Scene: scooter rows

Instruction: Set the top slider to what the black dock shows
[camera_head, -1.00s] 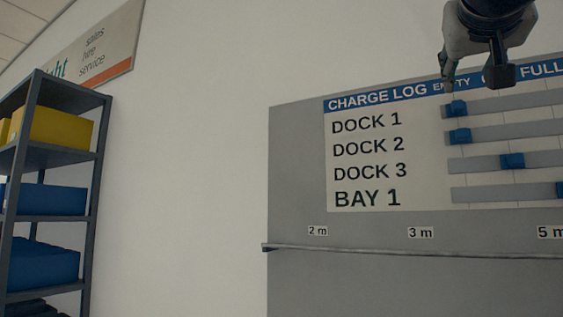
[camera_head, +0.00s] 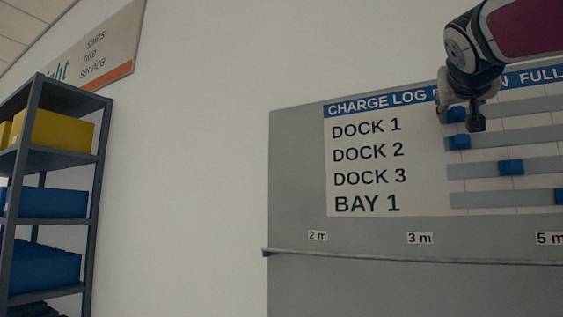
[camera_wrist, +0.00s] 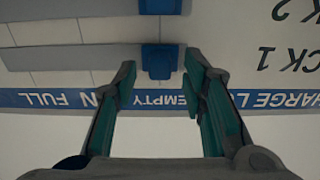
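The charge log panel (camera_head: 360,150) has slider tracks beside the labels DOCK 1, DOCK 2, DOCK 3 and BAY 1. The top slider's blue knob (camera_head: 456,115) is at the left, EMPTY end of its track, partly behind my gripper (camera_head: 459,112). In the wrist view, which is upside down, my gripper (camera_wrist: 161,68) is open. The top knob (camera_wrist: 160,62) appears between its fingertips, with gaps on both sides. I cannot tell whether the fingers reach around it in depth. The black dock is not in view.
The DOCK 2 knob (camera_head: 459,142) sits just below the top one, also at the left. The DOCK 3 knob (camera_head: 511,167) and BAY 1 knob (camera_head: 559,196) are further right. A rail (camera_head: 400,257) runs below. A shelf rack (camera_head: 40,150) stands at the left.

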